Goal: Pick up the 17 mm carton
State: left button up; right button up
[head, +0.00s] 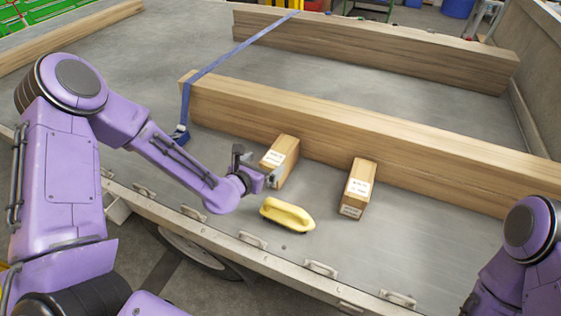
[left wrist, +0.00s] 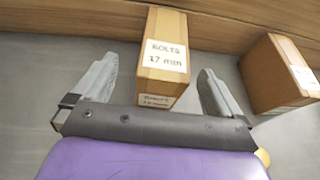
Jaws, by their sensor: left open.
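The 17 mm carton (left wrist: 167,55) is a brown box with a white label reading "BOLTS 17 mm" in the left wrist view. In the head view it is the left carton (head: 281,161), lying against the long wooden beam. My left gripper (left wrist: 155,85) is open, with one finger on each side of the near end of this carton. The fingers look apart from its sides. In the head view my left gripper (head: 256,170) is at the carton's near left end and partly covers it. My right gripper is out of view; only part of the right arm shows.
A second carton (head: 357,188) lies to the right, also seen in the left wrist view (left wrist: 278,75). A yellow-handled brush (head: 287,215) lies just in front. The wooden beam (head: 390,135) blocks the back. A blue strap (head: 231,57) crosses it.

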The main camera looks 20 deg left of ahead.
aim_at(277, 154)
pick_arm(q)
jog(key=x, duration=0.2)
jog(key=p+x, duration=0.1)
jog(key=x, duration=0.4)
jog(key=shift+w+d+r, duration=0.2)
jog(key=shift+w+d, duration=0.1)
jog(key=shift+d, duration=0.1)
jog(key=shift+s, duration=0.1)
jog(key=c, duration=1.3)
jog(key=shift+r, duration=0.1)
jog(key=shift+c, duration=1.2)
jog(key=shift+r, duration=0.1)
